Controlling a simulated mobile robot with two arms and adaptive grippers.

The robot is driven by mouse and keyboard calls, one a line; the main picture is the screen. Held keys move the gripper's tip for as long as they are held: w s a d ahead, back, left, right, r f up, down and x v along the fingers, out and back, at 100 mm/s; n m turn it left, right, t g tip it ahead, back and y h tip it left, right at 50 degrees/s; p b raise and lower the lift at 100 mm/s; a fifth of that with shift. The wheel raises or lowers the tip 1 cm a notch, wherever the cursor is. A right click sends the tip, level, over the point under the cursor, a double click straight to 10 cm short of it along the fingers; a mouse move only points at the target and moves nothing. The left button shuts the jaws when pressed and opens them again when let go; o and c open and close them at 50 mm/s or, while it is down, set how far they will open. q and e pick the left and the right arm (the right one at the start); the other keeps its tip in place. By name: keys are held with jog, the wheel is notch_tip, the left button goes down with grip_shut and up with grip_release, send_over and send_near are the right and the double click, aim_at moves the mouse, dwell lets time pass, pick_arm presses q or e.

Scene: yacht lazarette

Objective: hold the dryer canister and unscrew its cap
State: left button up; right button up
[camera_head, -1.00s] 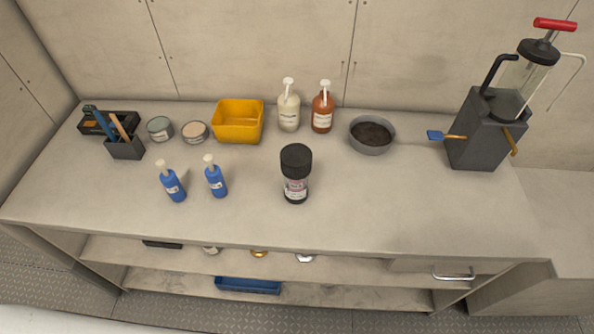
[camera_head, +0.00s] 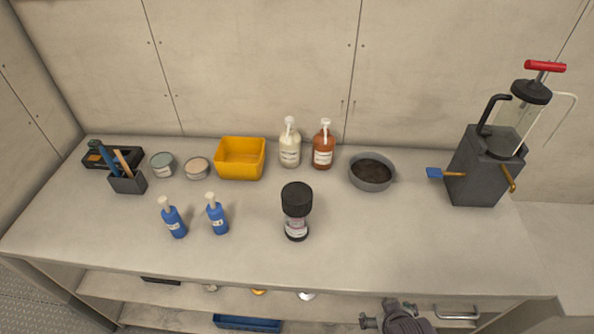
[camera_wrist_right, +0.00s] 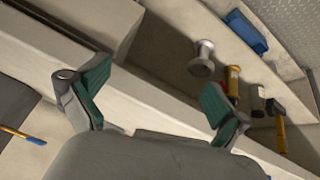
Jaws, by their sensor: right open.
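The dryer canister (camera_head: 297,228) stands upright near the middle of the counter in the head view. Its wide black cap (camera_head: 297,198) is on top, above a labelled clear body. My right gripper (camera_wrist_right: 155,105) is open and empty in the right wrist view, with its two green-padded fingers spread apart. In the head view part of my right arm (camera_head: 402,318) shows at the bottom edge, in front of the counter and away from the canister. My left gripper is not in view.
Two blue bottles (camera_head: 172,218) stand left of the canister. A yellow bin (camera_head: 240,159), two pump bottles (camera_head: 290,145) and a grey bowl (camera_head: 372,172) stand behind it. A pump unit (camera_head: 482,168) is at right. Shelves below hold a blue tray (camera_head: 247,324). Counter right of the canister is clear.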

jog(key=w+a+r+n+t, duration=0.1)
jog(key=w+r+t, duration=0.1)
jog(key=w+r, duration=0.1)
jog(key=w+a+r+t, duration=0.2)
jog(key=w+r, duration=0.2)
jog(key=w, duration=0.1)
jog(key=w+a+r+n+t, duration=0.1)
jog(key=w+r, duration=0.2)
jog(key=w, duration=0.2)
jog(key=shift+a+r+n+t+y, duration=0.3)
jog(key=shift+a+t, duration=0.05)
jog(key=shift+t, duration=0.05)
jog(key=w+a+r+n+t+y, duration=0.45)
jog(key=w+a+r, duration=0.4)
jog(key=r, duration=0.35)
jog(key=a+r+n+y, duration=1)
jog(key=a+r+n, duration=0.1)
jog(key=a+n, duration=0.25)
jog(key=s+a+n+g+y+p, duration=0.1)
jog(key=s+a+n+g+y, duration=0.4)
jog(key=a+n+g, duration=0.7)
jog(key=n+g+h, duration=0.5)
jog(key=n+h, duration=0.6)
jog(key=h, duration=0.9)
send_over(297, 193)
jog(key=shift+t, duration=0.25)
notch_tip(297, 193, down, 9)
jog(key=shift+r, duration=0.2)
jog(key=shift+f+b, duration=1.9)
jog(key=shift+f, duration=2.3)
